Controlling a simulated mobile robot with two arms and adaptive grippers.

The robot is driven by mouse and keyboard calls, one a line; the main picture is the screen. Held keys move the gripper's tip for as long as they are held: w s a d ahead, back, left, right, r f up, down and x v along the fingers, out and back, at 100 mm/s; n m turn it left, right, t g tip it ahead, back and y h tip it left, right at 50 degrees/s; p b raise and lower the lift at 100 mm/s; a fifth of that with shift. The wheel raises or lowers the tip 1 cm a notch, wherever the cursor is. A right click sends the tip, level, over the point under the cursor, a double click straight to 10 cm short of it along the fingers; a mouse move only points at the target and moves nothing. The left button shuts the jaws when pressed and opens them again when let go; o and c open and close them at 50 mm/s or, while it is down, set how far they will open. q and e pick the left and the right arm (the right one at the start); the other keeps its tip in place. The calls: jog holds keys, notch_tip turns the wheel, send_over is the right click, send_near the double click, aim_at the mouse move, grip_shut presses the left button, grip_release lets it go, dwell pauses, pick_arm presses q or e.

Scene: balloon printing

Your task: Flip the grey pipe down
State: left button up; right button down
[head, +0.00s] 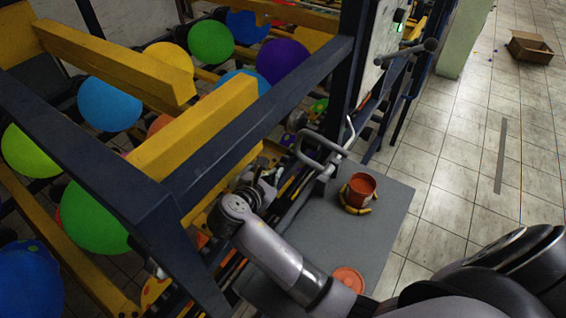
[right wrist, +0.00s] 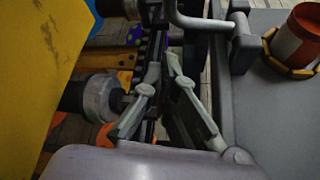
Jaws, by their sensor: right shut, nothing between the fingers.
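The grey pipe (head: 325,140) is a bent, handle-like loop at the machine's side, by the inner edge of the grey table in the head view. In the right wrist view the pipe (right wrist: 205,24) runs across the top toward a bracket. My right gripper (head: 266,184) is beside the machine frame, below and left of the pipe. In the right wrist view its fingers (right wrist: 164,66) converge at the tips, shut with nothing between them. The pipe lies beyond the fingertips, apart from them. My left gripper is out of view.
A grey table (head: 390,225) carries an orange cup (head: 361,187) in a yellow ring and an orange lid (head: 349,278). Dark blue frame beams (head: 260,120) and yellow bars stand close left, with several balloons behind. Tiled floor at right is mostly clear; a cardboard box (head: 530,46) lies far off.

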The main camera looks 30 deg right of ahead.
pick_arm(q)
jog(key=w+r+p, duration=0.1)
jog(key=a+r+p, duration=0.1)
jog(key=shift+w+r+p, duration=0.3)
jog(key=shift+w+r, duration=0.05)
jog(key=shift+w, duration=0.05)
pick_arm(e)
jog(key=x, duration=1)
jog(key=shift+w+a+f, duration=0.1)
jog(key=shift+f, duration=0.05)
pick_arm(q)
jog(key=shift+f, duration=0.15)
pick_arm(e)
jog(key=shift+w, duration=0.1)
